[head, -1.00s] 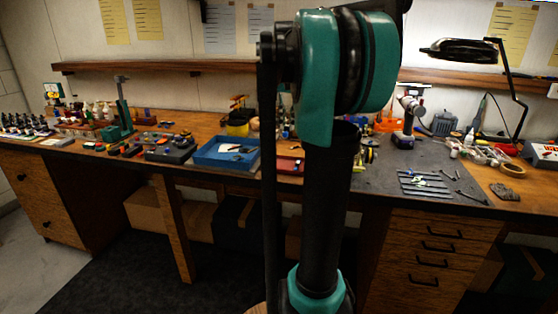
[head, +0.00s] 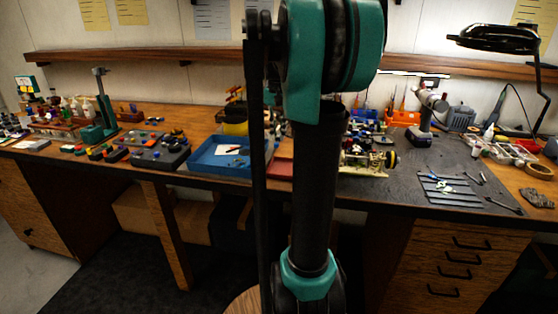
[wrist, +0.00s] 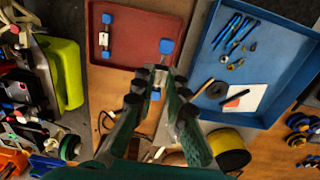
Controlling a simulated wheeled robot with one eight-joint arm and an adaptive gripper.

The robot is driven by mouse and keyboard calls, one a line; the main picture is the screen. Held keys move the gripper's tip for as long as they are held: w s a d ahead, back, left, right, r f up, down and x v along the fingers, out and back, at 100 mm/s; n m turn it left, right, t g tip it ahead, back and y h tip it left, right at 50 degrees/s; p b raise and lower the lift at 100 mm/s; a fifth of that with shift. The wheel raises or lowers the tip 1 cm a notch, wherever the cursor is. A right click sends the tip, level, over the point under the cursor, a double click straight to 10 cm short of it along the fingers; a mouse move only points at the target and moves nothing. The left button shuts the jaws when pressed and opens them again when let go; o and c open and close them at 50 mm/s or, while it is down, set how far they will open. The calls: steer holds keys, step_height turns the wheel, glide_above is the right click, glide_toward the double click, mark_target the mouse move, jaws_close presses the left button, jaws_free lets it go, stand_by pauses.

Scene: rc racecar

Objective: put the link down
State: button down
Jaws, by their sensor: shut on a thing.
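In the wrist view my gripper (wrist: 155,85) is shut on a link with blue ends (wrist: 167,46). Its fingertips hide the link's middle, and a bit of blue shows between them. The held link is over the near right part of a red tray (wrist: 133,62); I cannot tell whether it touches the tray. A second link (wrist: 106,38), with blue ends and a pale middle, lies in the tray's left part. In the head view the red tray (head: 280,169) is mostly behind my arm, which hides my gripper and the held link.
A blue tray (wrist: 270,108) with pens, small parts and a white card is right of the red tray. A yellow-and-black round thing (wrist: 229,150) is near my right finger. A yellow-green object (wrist: 66,72) stands left. A drill (head: 427,115) stands on the grey mat at the right.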

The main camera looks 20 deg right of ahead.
step_height(320, 180, down, 11)
steer(key=shift+r, duration=0.15)
stand_by(0.4)
steer(key=c, duration=1.8)
jaws_free()
steer(key=shift+c, duration=0.2)
step_height(320, 180, up, 12)
steer(key=shift+r, duration=0.1)
